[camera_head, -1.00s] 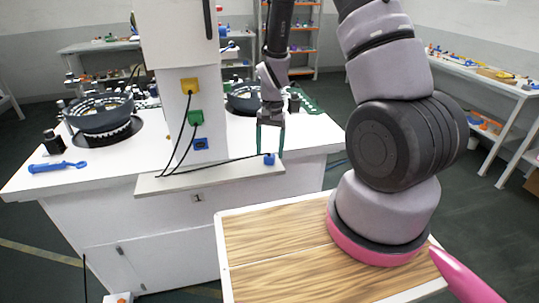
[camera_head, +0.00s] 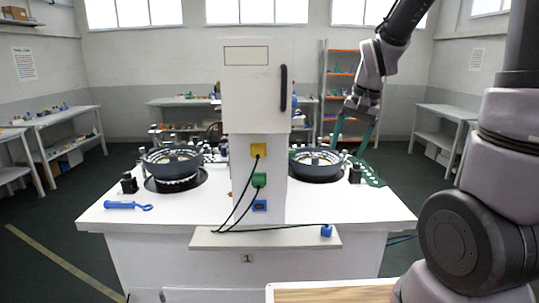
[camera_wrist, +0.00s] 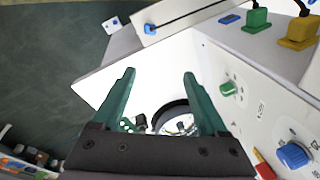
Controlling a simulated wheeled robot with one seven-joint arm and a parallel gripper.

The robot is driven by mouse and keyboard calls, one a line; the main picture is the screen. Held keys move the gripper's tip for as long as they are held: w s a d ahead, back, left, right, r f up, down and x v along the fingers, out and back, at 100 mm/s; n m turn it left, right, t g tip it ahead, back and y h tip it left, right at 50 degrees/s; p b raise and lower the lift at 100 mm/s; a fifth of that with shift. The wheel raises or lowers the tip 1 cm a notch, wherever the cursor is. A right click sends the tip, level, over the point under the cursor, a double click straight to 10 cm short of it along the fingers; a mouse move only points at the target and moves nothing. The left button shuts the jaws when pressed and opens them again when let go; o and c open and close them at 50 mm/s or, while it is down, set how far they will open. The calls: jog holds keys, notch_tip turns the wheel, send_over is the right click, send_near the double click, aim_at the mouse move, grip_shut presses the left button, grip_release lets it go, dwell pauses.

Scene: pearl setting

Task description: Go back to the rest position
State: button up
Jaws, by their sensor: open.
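My gripper (camera_head: 352,134) has green fingers and is raised above the right side of the white workstation table (camera_head: 345,205). Its fingers are spread apart with nothing between them. In the wrist view the open fingers (camera_wrist: 160,95) point out over the white table top. A dark round bowl feeder (camera_wrist: 172,116) shows beyond them. The same right bowl feeder (camera_head: 317,162) stands left of my gripper in the head view. A green perforated plate (camera_head: 369,175) lies below the gripper.
A white cabinet (camera_head: 255,85) rises from the table's middle, with yellow, green and blue connectors below. A second bowl feeder (camera_head: 172,160) and a blue tool (camera_head: 125,205) are at left. A blue plug (camera_head: 326,231) is at the front ledge. Shelves (camera_head: 345,95) stand behind.

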jog(key=s+d+r+t, duration=0.1)
jog(key=s+r+t, duration=0.1)
jog(key=s+r, duration=0.4)
jog(key=s+d+r+n+t, duration=0.1)
jog(key=s+d+r+t, duration=0.1)
jog(key=s+r, duration=0.5)
jog(key=shift+s+r+t, duration=0.15)
jog(key=shift+r+t, duration=0.55)
jog(key=shift+r, duration=0.15)
